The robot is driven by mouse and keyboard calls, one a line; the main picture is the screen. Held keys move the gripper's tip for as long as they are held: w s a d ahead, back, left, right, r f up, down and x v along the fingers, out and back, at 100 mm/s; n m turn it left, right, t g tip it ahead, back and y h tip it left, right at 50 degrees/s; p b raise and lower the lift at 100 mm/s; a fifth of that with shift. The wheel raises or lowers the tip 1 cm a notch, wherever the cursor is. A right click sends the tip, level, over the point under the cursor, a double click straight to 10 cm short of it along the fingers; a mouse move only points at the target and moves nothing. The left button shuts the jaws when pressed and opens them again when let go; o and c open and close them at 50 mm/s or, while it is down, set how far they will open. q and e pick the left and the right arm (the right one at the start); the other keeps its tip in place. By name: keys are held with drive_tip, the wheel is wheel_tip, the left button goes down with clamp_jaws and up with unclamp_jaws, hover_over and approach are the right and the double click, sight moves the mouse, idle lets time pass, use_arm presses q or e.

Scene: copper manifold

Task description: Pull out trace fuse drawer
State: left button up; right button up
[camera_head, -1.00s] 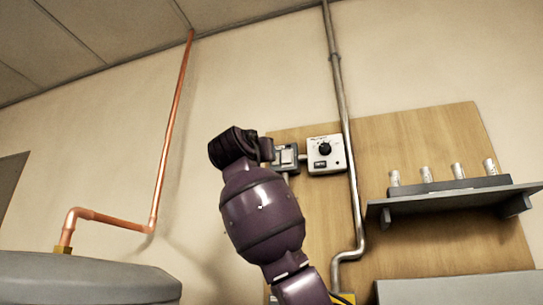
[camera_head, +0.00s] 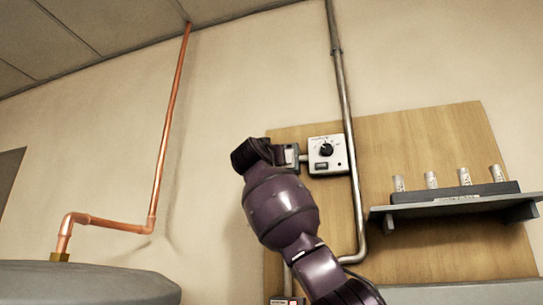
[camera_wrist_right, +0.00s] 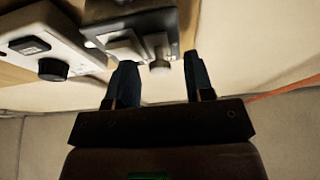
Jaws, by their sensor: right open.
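A small dark grey box (camera_head: 291,156) with a pale front is mounted on the wooden board, left of a white dial box; my right wrist covers part of it. In the right wrist view the dark box (camera_wrist_right: 182,14) shows at the top, with a pale block (camera_wrist_right: 124,46) and a small pale knob (camera_wrist_right: 158,52) sticking out. I cannot tell which of these is the fuse drawer's handle. My right gripper (camera_wrist_right: 161,76) is open, its fingers spread below the box in that view, with the knob in line with the gap. Contact is unclear. My left gripper is out of view.
The white dial box (camera_head: 328,154) sits close beside the dark box. A metal conduit (camera_head: 346,110) runs down past it. A shelf (camera_head: 455,203) with several small cylinders stands out at right. A copper pipe (camera_head: 170,120) and grey tank (camera_head: 85,284) are at left.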

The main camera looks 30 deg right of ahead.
clamp_jaws()
